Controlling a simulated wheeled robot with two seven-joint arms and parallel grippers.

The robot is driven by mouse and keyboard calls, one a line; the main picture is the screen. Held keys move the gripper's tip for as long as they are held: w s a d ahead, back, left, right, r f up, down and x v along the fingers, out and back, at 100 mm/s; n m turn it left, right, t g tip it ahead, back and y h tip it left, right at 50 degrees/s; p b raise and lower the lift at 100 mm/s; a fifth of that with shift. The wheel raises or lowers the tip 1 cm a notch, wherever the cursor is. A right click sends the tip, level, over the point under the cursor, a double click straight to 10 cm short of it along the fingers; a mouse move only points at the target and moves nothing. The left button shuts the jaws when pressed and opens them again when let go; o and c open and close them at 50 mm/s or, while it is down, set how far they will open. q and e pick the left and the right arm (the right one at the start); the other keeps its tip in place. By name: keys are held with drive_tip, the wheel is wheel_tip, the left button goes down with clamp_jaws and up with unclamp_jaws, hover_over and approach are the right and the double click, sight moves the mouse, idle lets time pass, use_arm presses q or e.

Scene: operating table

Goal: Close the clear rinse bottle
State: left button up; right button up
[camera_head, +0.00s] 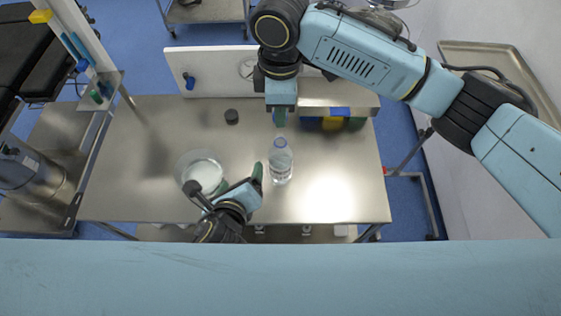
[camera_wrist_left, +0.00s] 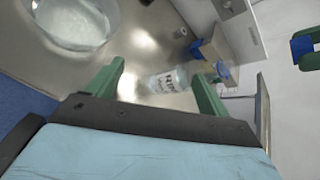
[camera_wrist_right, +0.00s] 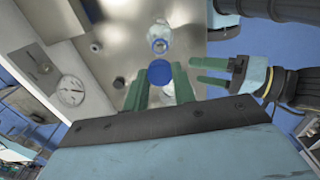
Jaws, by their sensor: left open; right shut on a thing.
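The clear rinse bottle (camera_head: 281,164) stands upright on the steel table, with a blue ring at its neck. It shows between my left fingers in the left wrist view (camera_wrist_left: 166,82) and beyond the cap in the right wrist view (camera_wrist_right: 158,30). My left gripper (camera_head: 256,174) is open, close to the bottle's left side in the head view; contact is unclear. My right gripper (camera_head: 279,117) is shut on a blue cap (camera_wrist_right: 159,72), which also shows in the left wrist view (camera_wrist_left: 302,45). The cap is held apart from the bottle.
A glass bowl (camera_head: 202,171) of pale liquid stands left of my left gripper. A small dark round object (camera_head: 231,116) lies further back. Blue, yellow and green bins (camera_head: 333,123) stand under a shelf at the back right. The table's right part is clear.

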sight(282, 151)
use_arm(q)
drive_tip(key=d+m+t+h, duration=0.1)
drive_tip(key=d+m+h, duration=0.1)
drive_tip(key=d+m, duration=0.4)
drive_tip(key=m, duration=0.3)
drive_tip(key=shift+s+d+t+h, duration=0.15)
drive_tip(key=shift+d+t+h, duration=0.15)
drive_tip(key=shift+h, duration=0.1)
drive_tip(key=x, duration=1.2)
drive_tip(key=shift+a, duration=0.1)
drive_tip(key=c, duration=1.5)
use_arm(e)
drive_tip(key=shift+f, duration=2.5)
drive_tip(key=shift+f, duration=0.1)
